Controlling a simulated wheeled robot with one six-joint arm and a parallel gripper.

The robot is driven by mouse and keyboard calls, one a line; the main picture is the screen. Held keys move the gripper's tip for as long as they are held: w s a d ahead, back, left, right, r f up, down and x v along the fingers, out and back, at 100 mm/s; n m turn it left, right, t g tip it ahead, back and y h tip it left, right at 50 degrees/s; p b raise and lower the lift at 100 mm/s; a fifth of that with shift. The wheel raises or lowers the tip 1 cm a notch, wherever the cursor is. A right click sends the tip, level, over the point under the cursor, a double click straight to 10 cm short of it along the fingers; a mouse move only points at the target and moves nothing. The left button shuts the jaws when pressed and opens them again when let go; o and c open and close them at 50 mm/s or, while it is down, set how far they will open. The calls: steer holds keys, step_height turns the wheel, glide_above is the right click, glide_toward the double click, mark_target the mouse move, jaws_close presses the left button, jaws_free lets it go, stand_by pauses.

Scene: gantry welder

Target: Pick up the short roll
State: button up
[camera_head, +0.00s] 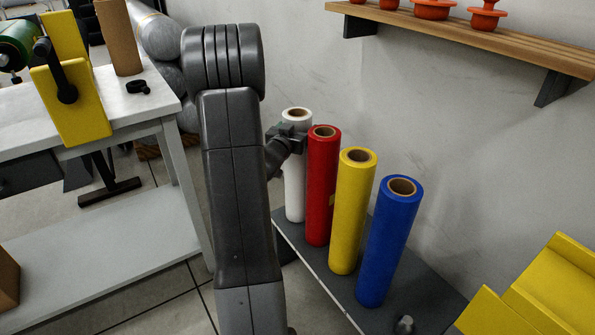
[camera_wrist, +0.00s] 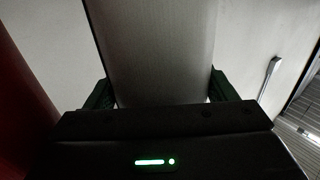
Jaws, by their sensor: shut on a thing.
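A white roll (camera_head: 295,190) stands upright at the far end of a row on a dark grey shelf (camera_head: 405,320). A red roll (camera_head: 322,190), a yellow roll (camera_head: 352,215) and a blue roll (camera_head: 390,245) stand nearer in the same row. My gripper (camera_head: 292,138) is around the upper part of the white roll. In the wrist view my gripper (camera_wrist: 160,92) has a finger on each side of the white roll (camera_wrist: 155,50) and is shut on it. The roll's foot is partly hidden. I cannot tell which roll is shortest.
The red roll stands close beside my gripper. A white workbench (camera_head: 40,115) with a yellow stand (camera_head: 70,105) and a brown tube (camera_head: 118,38) is at left. A wooden wall shelf (camera_head: 470,38) is above right. Yellow blocks (camera_head: 545,290) are at lower right.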

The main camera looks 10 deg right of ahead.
steer(key=shift+w+r, duration=0.1)
steer(key=shift+r, duration=0.15)
steer(key=shift+c, duration=1.2)
steer(key=shift+r, duration=0.1)
step_height(320, 180, up, 11)
steer(key=p, duration=0.5)
steer(key=shift+f, duration=0.25)
